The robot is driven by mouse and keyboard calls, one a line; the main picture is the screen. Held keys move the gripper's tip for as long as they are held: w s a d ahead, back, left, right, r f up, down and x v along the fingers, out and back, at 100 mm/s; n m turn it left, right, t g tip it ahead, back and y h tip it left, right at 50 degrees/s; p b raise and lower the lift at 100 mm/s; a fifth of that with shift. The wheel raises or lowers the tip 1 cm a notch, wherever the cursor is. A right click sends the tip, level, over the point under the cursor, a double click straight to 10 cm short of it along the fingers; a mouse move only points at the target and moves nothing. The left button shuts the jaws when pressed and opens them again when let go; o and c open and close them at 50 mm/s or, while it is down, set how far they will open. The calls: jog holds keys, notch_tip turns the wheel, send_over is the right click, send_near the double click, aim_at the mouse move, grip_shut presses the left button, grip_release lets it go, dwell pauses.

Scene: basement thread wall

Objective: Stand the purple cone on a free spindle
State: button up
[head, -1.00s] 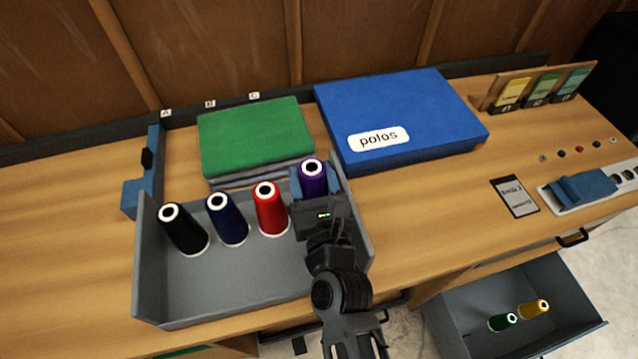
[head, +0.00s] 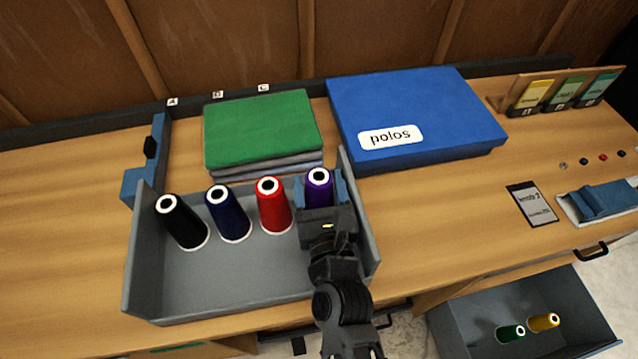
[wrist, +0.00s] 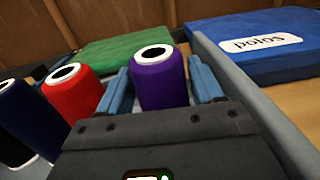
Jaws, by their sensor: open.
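The purple cone (head: 318,187) stands upright at the right end of a row in the grey tray (head: 225,285). In the wrist view the purple cone (wrist: 159,80) is between the two blue fingers of my gripper (wrist: 160,92). The fingers are on either side of it, with a visible gap at least on the right. In the head view my gripper (head: 320,200) hides the cone's lower part. No free spindle can be made out in these views.
Red (head: 273,208), navy (head: 228,215) and black (head: 183,222) cones stand left of the purple one. The tray's right wall (head: 358,220) is close beside my gripper. A green folded stack (head: 262,130) and blue polos box (head: 415,115) lie behind. An open drawer (head: 470,320) holds green and yellow cones.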

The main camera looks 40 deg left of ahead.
jog(key=shift+r, duration=0.1)
jog(key=b+v, duration=0.2)
jog(key=v, duration=0.8)
jog(key=shift+s+d, duration=0.2)
jog(key=shift+s, duration=0.05)
jog(key=shift+s+d, duration=0.5)
jog(key=shift+d, duration=0.05)
